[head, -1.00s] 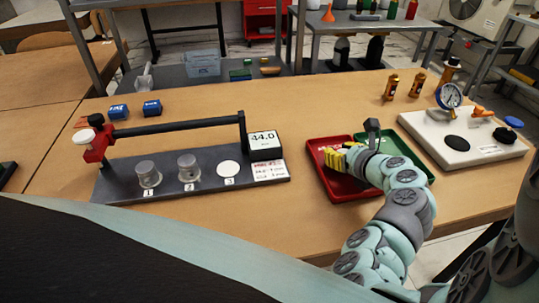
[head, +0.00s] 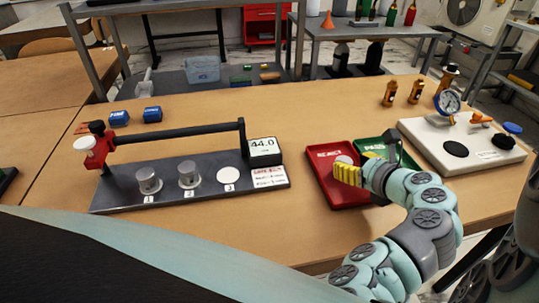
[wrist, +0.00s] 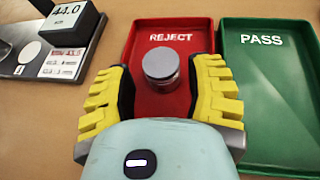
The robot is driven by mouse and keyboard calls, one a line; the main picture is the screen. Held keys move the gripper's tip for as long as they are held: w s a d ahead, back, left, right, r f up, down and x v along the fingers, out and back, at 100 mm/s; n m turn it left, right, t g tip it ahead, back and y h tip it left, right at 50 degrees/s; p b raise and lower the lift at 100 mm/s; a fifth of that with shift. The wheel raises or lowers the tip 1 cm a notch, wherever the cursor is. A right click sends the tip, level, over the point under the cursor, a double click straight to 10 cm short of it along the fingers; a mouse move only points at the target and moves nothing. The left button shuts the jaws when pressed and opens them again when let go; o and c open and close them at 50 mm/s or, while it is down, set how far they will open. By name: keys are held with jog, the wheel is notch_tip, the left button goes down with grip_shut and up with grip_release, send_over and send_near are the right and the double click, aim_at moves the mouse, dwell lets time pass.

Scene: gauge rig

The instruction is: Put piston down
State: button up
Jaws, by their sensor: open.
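A silver piston (wrist: 161,66) stands upright in the red REJECT tray (wrist: 200,32), near its middle in the wrist view. In the head view its top (head: 343,160) shows just beyond my fingers, inside the same red tray (head: 325,187). My gripper (wrist: 162,88) is open, with yellow ribbed fingers on either side of the near end of the piston and gaps between. It also shows in the head view (head: 347,173), over the red tray. Two more pistons stand on the gauge rig's grey base, at spot 1 (head: 148,181) and spot 2 (head: 189,174). Spot 3 (head: 229,175) is an empty white disc.
The green PASS tray (wrist: 265,95) lies right beside the red tray and is empty where visible. The rig's display (head: 264,147) reads 44.0. A white board with a dial gauge (head: 449,101) stands at the right. Two blue blocks (head: 152,114) lie behind the rig.

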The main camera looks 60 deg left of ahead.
jog(key=v, duration=0.6)
jog(key=shift+d+r, duration=0.1)
jog(key=shift+d, duration=0.2)
